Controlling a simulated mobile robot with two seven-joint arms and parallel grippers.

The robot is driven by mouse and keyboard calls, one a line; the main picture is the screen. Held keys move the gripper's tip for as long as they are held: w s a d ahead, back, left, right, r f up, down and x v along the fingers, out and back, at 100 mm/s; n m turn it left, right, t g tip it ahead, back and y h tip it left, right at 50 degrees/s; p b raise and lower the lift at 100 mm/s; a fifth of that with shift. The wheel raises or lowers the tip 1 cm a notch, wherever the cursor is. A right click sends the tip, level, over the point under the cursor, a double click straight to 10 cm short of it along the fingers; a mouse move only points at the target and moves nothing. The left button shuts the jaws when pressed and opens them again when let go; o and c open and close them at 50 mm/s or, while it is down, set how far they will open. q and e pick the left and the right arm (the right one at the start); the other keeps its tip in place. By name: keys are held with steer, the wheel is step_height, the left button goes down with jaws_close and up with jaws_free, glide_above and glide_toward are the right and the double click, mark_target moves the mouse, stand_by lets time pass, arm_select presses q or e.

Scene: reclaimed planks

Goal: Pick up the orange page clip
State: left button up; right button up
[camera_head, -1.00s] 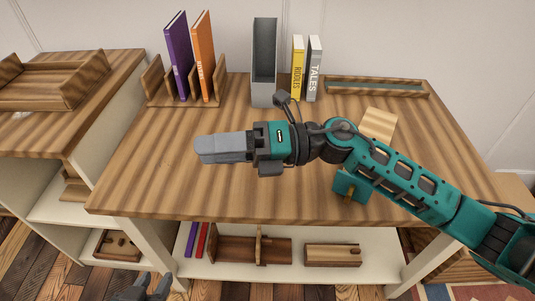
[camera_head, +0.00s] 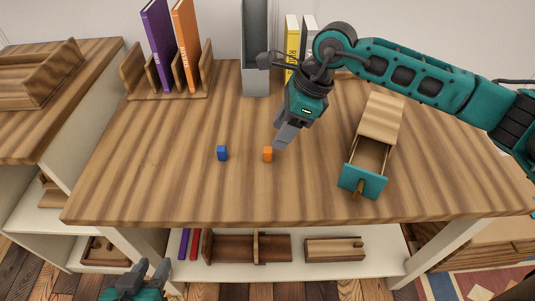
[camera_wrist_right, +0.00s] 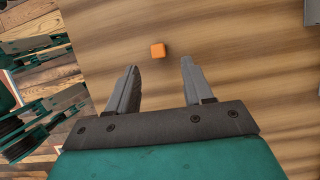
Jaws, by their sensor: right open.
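A wooden box with an open teal-fronted drawer (camera_head: 362,182) stands to the right. A book rack (camera_head: 170,93), a grey holder (camera_head: 255,85) and a yellow book (camera_head: 292,40) stand at the back. The desk's left front is clear.

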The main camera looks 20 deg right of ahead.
mark_target(270, 149)
steer(key=x, duration=0.6)
steer(key=shift+a+f+b, duration=0.2)
steer(key=shift+f+b, duration=0.1)
steer(key=shift+b, duration=0.05)
jaws_close()
